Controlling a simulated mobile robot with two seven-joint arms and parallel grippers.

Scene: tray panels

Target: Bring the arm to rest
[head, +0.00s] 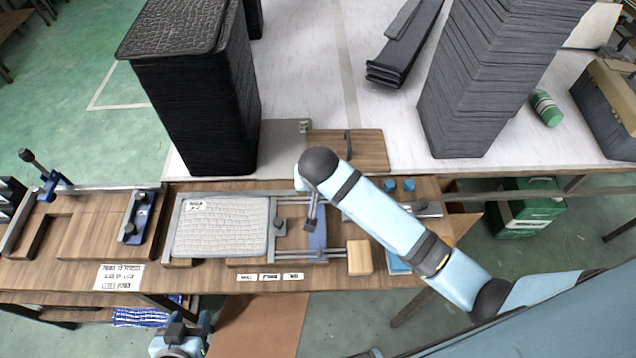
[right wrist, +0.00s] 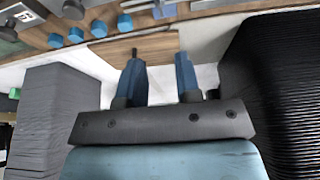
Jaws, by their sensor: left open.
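My right arm (head: 385,220) reaches in from the lower right of the head view over the bench. Its dark rounded end lies over the middle of the bench, and the fingers do not show clearly there. In the right wrist view my right gripper (right wrist: 160,78) has its two blue fingers apart with nothing between them. A wooden board (right wrist: 105,52) shows beyond the fingers, and I cannot tell the distance. My left gripper (head: 180,338) is low at the left in the head view, in front of the bench and apart from it. It is open, partly cut off by the frame edge.
A grey textured panel (head: 222,228) sits in a metal fixture on the bench. A black stack (head: 205,115) and a grey stack (head: 485,80) stand on the white table behind. Wooden jigs (head: 90,222) fill the left. A tan block (head: 359,258) lies near the front edge.

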